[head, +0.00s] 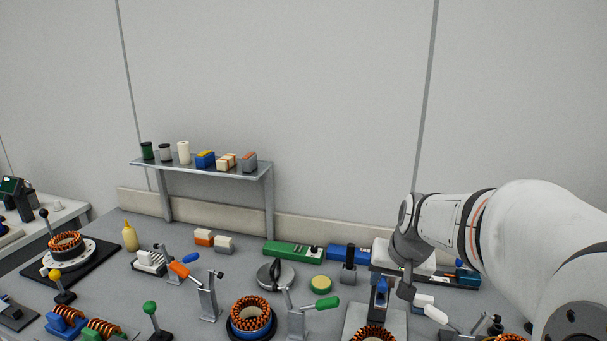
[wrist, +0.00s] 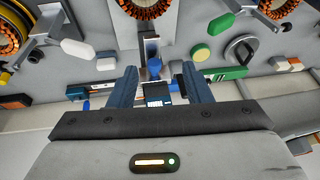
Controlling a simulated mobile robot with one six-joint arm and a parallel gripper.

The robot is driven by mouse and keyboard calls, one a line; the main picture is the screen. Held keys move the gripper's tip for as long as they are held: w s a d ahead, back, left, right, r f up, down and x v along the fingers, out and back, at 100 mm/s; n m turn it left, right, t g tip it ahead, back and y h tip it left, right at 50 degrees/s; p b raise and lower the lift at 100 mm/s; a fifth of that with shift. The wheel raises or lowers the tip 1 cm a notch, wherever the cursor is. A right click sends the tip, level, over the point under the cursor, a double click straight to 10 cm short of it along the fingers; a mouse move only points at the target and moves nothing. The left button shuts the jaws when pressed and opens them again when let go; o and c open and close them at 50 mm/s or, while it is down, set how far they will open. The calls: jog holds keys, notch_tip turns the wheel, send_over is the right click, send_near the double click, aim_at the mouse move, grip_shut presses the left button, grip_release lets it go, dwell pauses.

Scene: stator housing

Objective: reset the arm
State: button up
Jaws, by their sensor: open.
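My gripper (wrist: 158,76) is open, with its two blue-grey fingers apart and nothing held between them. Between and beyond the fingers, the wrist view shows a post with a blue part (wrist: 153,68) and a small dark box with a pale face. I cannot tell how far below the fingers they are. In the head view my white arm comes in from the right and its wrist hangs over the back right of the bench (head: 190,322). The fingers are hard to make out there.
A copper-wound stator (head: 374,333) sits on a grey plate at the front. A green-handled clamp (head: 322,303) and another stator (head: 251,315) stand left of it. A green box (head: 292,250) and blue box (head: 345,253) lie behind. A shelf (head: 205,170) stands at the back left.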

jog(key=s+a+n, duration=0.1)
jog(key=s+a, duration=0.1)
jog(key=s, duration=0.6)
jog(key=s+a+f+n+g, duration=0.1)
jog(key=s+a, duration=0.2)
jog(key=s, duration=0.6)
jog(key=shift+f+n, duration=0.25)
jog(key=shift+n, duration=0.15)
